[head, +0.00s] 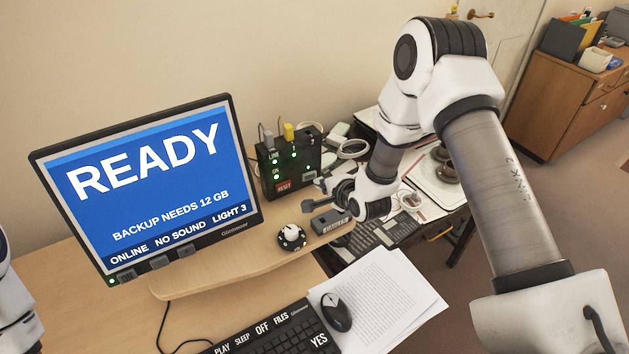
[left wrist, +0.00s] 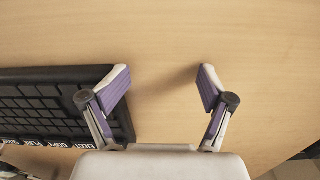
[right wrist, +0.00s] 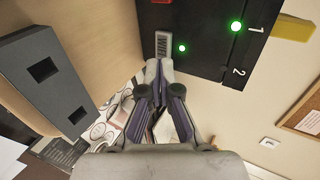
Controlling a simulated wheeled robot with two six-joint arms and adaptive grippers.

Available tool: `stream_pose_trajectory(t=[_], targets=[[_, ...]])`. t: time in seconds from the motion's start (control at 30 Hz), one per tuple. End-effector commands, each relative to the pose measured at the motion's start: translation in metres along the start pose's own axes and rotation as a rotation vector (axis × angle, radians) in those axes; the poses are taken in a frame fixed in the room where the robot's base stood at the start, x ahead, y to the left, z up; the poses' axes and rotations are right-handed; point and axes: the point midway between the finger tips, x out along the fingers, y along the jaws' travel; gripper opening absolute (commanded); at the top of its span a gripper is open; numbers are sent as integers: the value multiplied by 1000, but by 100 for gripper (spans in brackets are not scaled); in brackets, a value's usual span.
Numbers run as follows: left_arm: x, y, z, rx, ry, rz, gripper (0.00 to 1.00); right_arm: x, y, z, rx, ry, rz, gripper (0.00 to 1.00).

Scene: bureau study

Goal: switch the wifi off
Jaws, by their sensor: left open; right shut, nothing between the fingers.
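The black network box (head: 268,165) stands at the back of the desk, right of the monitor, with green lights and a red RESET label. In the right wrist view the box (right wrist: 205,30) fills the top, with a grey ridged switch (right wrist: 162,48) beside a lit green light. My right gripper (right wrist: 158,68) is shut and empty, its tips just below the switch; I cannot tell whether they touch. In the head view my right gripper (head: 328,195) is beside the box's lower right. My left gripper (left wrist: 164,78) is open and empty above the desk, beside the keyboard (left wrist: 50,105).
The monitor (head: 150,180) reads READY and ONLINE. A grey box with square holes (right wrist: 45,85) lies close to my right gripper. A round black-and-white object (head: 291,238), papers (head: 385,295) and a mouse (head: 336,311) lie in front.

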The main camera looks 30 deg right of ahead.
Motion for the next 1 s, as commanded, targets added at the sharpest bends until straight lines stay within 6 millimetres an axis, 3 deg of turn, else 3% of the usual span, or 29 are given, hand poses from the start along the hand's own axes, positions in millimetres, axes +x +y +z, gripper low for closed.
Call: stream_pose_trajectory(t=[0.2, 0.57, 1.0], targets=[[0, 0, 0, 1, -1, 0, 83, -19, 0, 0, 1, 0, 0, 0], [-2, 0, 0, 1, 0, 0, 83, -20, -1, 0, 1, 0, 0, 0], [-60, 0, 0, 0, -1, 0, 83, -49, -52, 0, 1, 0, 0, 0]])
